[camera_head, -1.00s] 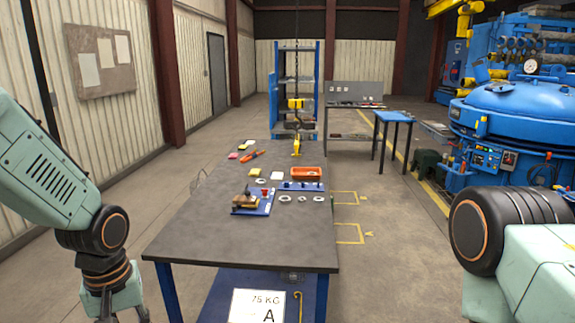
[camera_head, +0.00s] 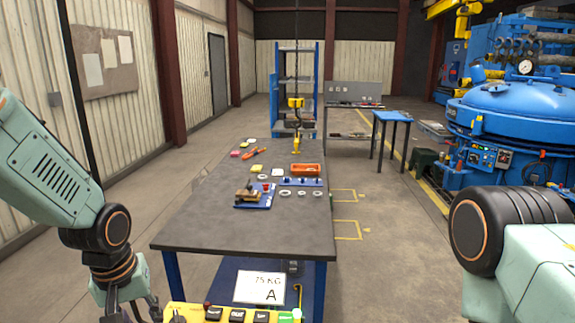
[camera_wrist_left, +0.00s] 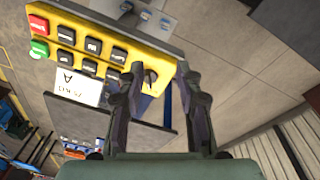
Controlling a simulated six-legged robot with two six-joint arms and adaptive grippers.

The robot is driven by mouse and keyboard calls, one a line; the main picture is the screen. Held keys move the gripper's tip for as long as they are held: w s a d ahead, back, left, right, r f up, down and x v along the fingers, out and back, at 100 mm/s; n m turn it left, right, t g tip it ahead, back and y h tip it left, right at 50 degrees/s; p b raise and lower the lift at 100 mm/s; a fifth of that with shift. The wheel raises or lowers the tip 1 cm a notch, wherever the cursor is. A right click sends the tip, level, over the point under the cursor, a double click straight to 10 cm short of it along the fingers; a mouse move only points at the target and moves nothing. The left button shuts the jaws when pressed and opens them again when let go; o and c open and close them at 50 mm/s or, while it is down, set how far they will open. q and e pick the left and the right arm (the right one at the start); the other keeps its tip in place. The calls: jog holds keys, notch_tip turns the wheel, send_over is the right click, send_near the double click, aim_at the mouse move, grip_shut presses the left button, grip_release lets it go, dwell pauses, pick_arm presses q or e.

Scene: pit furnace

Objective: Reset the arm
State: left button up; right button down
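My left gripper (camera_head: 130,308) hangs at the lower left of the head view, left of the table, its lower end cut off. In the left wrist view its two fingers (camera_wrist_left: 161,72) stand apart with a gap between them, and I see nothing clamped there. A yellow control box (camera_wrist_left: 110,30) with black push buttons, a green button and a red button lies beyond the fingertips. Its black knob (camera_wrist_left: 151,77) shows in the gap; contact cannot be told. The box also shows at the bottom of the head view (camera_head: 255,306). My right arm (camera_head: 520,240) enters at right; its gripper is out of view.
The dark worktable (camera_head: 240,225) holds an orange tray (camera_head: 306,170), a blue fixture board and several small parts. A yellow hook (camera_head: 296,142) hangs above its far end. A blue furnace (camera_head: 520,110) stands at right.

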pick_arm(q)
jog(key=s+d+f+m+t+b, duration=0.15)
jog(key=f+b, duration=0.25)
jog(key=f, duration=0.5)
jog(key=s+d+f+m+t+b, duration=0.1)
jog(key=s+d+f+t+b, duration=0.15)
jog(key=f, duration=0.55)
jog(key=s+f+m+g+b, duration=0.1)
jog(key=s+f+g+b, duration=0.4)
jog(key=s+f+b, duration=0.8)
jog(key=s+f, duration=1)
jog(key=f, duration=0.2)
jog(key=shift+s+a+f+b, duration=0.2)
jog(key=shift+s+a+b, duration=0.1)
jog(key=shift+a+b, duration=0.1)
